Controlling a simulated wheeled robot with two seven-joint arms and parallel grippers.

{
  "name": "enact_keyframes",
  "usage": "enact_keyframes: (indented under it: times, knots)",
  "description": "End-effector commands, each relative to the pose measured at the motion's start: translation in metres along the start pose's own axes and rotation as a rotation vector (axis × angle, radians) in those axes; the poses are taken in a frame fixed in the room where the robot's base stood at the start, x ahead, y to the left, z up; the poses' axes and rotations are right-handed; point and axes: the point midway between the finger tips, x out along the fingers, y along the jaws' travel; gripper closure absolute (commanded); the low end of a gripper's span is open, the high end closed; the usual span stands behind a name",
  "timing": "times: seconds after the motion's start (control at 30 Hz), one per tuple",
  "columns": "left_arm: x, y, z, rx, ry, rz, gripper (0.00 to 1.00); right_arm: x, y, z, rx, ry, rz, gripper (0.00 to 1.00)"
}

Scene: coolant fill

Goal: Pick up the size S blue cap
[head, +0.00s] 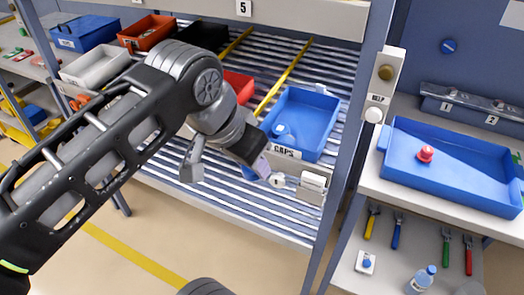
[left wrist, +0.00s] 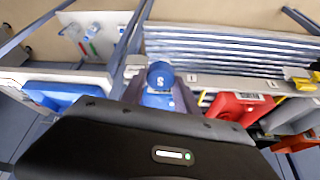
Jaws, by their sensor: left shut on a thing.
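The blue cap (left wrist: 160,74) marked S is between the two fingers of my left gripper (left wrist: 158,92) in the left wrist view. The gripper is shut on it, and the S faces the camera. In the head view my left gripper (head: 262,166) is at the front of the blue CAPS bin (head: 325,107), by its lower left corner. The held cap is mostly hidden there by the gripper. Another light blue piece (head: 281,131) lies inside the bin near its front.
The CAPS bin sits on a roller shelf (head: 225,205) with a grey upright post (head: 362,100) to its right. A bench at right holds a blue tray (head: 455,170) with a red cap (head: 426,154). Tools and a bottle (head: 422,279) are below. Floor in front is clear.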

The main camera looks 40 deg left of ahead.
Motion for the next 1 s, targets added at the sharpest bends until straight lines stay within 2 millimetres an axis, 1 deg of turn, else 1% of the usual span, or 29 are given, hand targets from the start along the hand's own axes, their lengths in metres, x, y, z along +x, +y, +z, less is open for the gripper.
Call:
enact_keyframes:
  times: [0.1,0.23,1.0]
  knots:
    - [-0.0064,0.0005,0.0049,0.001,-0.047,0.002,1.0,-0.0015,-0.0006,0.0,0.0,0.0,0.0,0.64]
    - [-0.0091,0.0005,0.0075,0.0,-0.066,0.003,1.0,-0.0016,-0.0007,0.0,0.0,0.0,0.0,0.64]
    - [-0.0087,0.0004,0.0075,0.0,-0.066,0.003,1.0,-0.0015,-0.0006,0.0001,0.0,0.0,0.0,0.64]
